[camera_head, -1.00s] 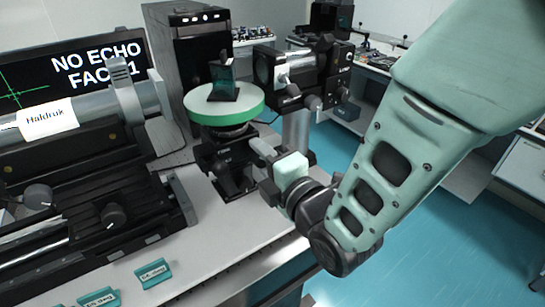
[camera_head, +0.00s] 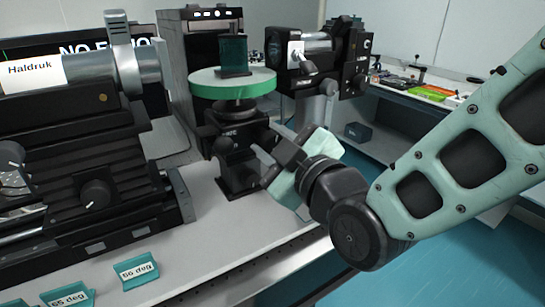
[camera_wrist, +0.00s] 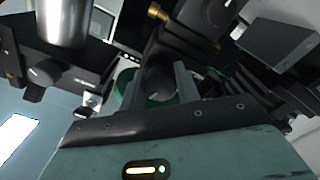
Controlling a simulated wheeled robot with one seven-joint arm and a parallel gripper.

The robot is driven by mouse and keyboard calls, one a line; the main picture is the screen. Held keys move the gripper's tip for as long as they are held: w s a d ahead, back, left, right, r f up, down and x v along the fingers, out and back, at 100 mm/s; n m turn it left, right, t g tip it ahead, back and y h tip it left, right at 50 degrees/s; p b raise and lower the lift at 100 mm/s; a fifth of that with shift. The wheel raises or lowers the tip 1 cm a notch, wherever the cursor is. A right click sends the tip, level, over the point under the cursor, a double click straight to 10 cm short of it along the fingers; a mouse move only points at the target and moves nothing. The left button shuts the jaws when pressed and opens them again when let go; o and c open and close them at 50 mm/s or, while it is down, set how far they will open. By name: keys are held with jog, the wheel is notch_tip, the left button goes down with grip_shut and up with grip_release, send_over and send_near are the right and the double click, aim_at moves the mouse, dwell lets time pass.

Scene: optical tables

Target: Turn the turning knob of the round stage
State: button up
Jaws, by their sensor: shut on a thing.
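The round stage (camera_head: 232,90) has a pale disc top with a green rim and sits on a black mount (camera_head: 237,150). A dark green glass block (camera_head: 234,56) stands upright on it. My gripper (camera_head: 268,167) is at the right side of the mount, below the disc. In the wrist view its two grey fingers (camera_wrist: 159,88) are closed on a dark rounded knob (camera_wrist: 159,76), with part of the green rim behind. In the head view the fingers and the gripper body mostly hide the knob.
A black optical device (camera_head: 312,60) on a metal post stands right of the stage. A large black instrument (camera_head: 80,150) with a silver tube fills the left. Small teal angle labels (camera_head: 136,271) lie along the front table edge. A black tower (camera_head: 180,75) stands behind.

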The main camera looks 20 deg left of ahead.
jog(key=m+b, duration=0.1)
jog(key=m, duration=0.1)
jog(key=m+b, duration=0.1)
jog(key=b, duration=0.1)
jog(key=shift+f+m, duration=0.3)
jog(key=shift+m, duration=0.1)
jog(key=m+b, duration=0.2)
jog(key=m, duration=0.1)
jog(key=shift+m+b, duration=0.3)
jog(key=m+b, duration=0.2)
jog(key=m, duration=0.1)
jog(key=shift+m, duration=0.4)
jog(key=m+b, duration=0.2)
jog(key=m, duration=0.1)
jog(key=shift+b, duration=0.3)
jog(key=m+b, duration=0.3)
jog(key=m, duration=0.3)
jog(key=shift+r+m, duration=0.1)
jog(key=shift+m, duration=0.3)
jog(key=m+b, duration=0.1)
jog(key=m, duration=0.4)
jog(key=shift+s+r+m+b, duration=0.1)
jog(key=shift+m+b, duration=0.2)
jog(key=shift+b, duration=0.1)
jog(key=o, duration=1)
jog(key=shift+r, duration=0.1)
